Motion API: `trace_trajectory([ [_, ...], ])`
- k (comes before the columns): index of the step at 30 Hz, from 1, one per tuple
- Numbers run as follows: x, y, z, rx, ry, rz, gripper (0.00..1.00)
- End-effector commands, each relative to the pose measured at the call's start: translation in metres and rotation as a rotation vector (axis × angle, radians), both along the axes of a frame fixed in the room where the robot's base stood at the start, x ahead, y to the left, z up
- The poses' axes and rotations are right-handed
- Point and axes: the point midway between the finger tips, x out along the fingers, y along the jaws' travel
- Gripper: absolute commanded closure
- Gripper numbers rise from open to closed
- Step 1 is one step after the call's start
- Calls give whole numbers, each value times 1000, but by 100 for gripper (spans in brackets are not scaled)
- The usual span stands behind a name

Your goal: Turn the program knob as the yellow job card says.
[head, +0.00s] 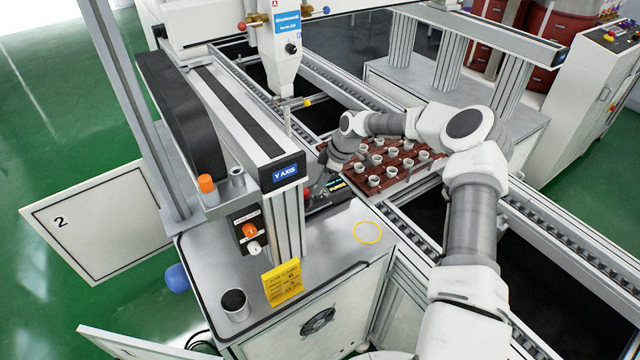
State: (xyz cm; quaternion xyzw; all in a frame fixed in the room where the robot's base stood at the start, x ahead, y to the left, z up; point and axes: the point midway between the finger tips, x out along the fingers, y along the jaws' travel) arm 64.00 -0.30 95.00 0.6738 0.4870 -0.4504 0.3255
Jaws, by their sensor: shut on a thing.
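The yellow job card (283,282) stands at the front edge of the grey bench top. Its handwriting is too small to read surely. A dark control panel (338,184) with a small lit display lies behind the post on the bench. My gripper (314,188) reaches down to the panel's left part, beside a small red part (307,191). It is shut on what appears to be the program knob, which the jaws and wrist mostly hide. The knob's pointer and scale cannot be made out.
A post beside the gripper carries an orange knob (249,230) and a white knob (253,248). A cup of dark soil (234,302) stands at the bench's front left. A brown tray (394,184) of white pots lies on the conveyor. A yellow ring (367,223) marks clear bench top.

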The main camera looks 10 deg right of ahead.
Motion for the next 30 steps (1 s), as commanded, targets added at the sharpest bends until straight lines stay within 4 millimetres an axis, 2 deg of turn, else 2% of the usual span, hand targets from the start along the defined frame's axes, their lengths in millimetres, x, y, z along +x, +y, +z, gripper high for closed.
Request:
trace_trajectory([
  [5,0,1,0,-1,-1,-12,100],
  [12,-1,1,-1,-1,-1,-114,100],
  [21,0,1,1,1,-1,-127,100],
  [22,0,1,1,1,-1,-127,68],
  [27,0,0,1,1,-1,-127,40],
  [30,0,0,1,1,-1,-127,40],
])
